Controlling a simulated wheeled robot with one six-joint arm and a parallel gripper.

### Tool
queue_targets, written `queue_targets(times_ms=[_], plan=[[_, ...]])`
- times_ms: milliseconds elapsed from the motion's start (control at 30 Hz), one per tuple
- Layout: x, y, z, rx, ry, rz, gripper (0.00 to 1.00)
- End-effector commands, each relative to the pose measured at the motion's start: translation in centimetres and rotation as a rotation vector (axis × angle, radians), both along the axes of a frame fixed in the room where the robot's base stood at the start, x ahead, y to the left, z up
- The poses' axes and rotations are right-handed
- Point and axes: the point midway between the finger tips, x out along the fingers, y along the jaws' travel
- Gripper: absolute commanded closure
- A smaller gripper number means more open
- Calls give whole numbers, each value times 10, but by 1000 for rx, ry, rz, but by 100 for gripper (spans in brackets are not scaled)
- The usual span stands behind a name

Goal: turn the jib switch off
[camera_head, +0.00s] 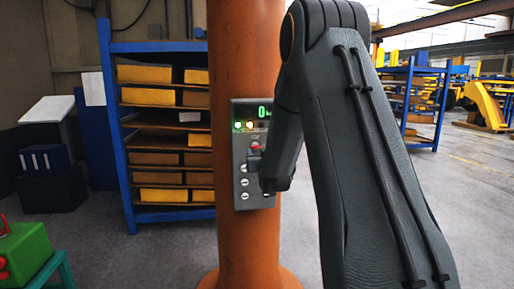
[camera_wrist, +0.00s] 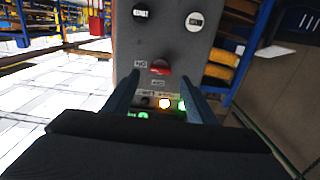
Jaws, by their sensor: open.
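The grey control box (camera_head: 240,180) is fixed to an orange column (camera_head: 245,60) in the head view. The red jib switch (camera_head: 255,147) sits below its display and lamps. In the wrist view the box (camera_wrist: 165,40) appears upside down, with the red switch (camera_wrist: 160,67) between my finger ends. My gripper (camera_wrist: 160,75) is open, one finger either side of the switch; I cannot tell whether they touch it. Small labels beside the switch are too blurred to read surely.
The display (camera_head: 264,112) glows green. A green lamp (camera_head: 237,125) and an amber lamp (camera_head: 249,125) are lit. Round buttons (camera_head: 244,182) sit lower on the box. A blue rack (camera_head: 115,130) with yellow bins stands behind, left. A green item (camera_head: 25,250) is at lower left.

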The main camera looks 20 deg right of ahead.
Motion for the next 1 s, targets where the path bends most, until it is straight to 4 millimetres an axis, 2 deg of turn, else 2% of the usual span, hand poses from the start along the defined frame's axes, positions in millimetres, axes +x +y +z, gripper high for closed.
queue_targets(times_ms=[200,400,800,1000], plan=[[31,-8,1,1,2,1,48],[50,-14,1,0,1,1,48],[56,-16,0,1,2,1,48],[56,-15,0,1,2,1,82]])
